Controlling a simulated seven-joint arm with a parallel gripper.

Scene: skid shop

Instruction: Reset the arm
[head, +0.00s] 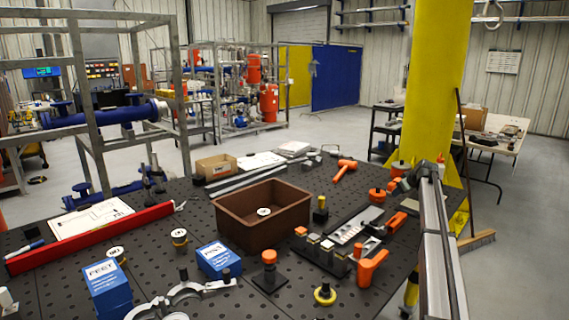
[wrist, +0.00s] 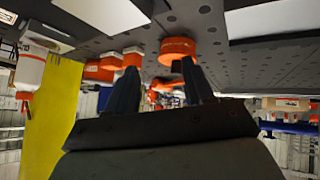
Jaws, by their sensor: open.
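My gripper (wrist: 160,66) shows in the wrist view, its two dark fingers apart with nothing held between them. The wrist picture is upside down, with the black perforated table top (wrist: 255,75) along its upper part. An orange round-topped piece (wrist: 178,46) shows just beyond the fingertips; I cannot tell how far off it is. In the head view I cannot clearly make out my gripper.
The black table (head: 215,298) carries a brown bin (head: 248,232), blue boxes (head: 107,286), a red straight bar (head: 95,236), clamps and orange-handled tools (head: 371,268). A yellow column (head: 432,85) and a metal rail (head: 437,255) stand at the right.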

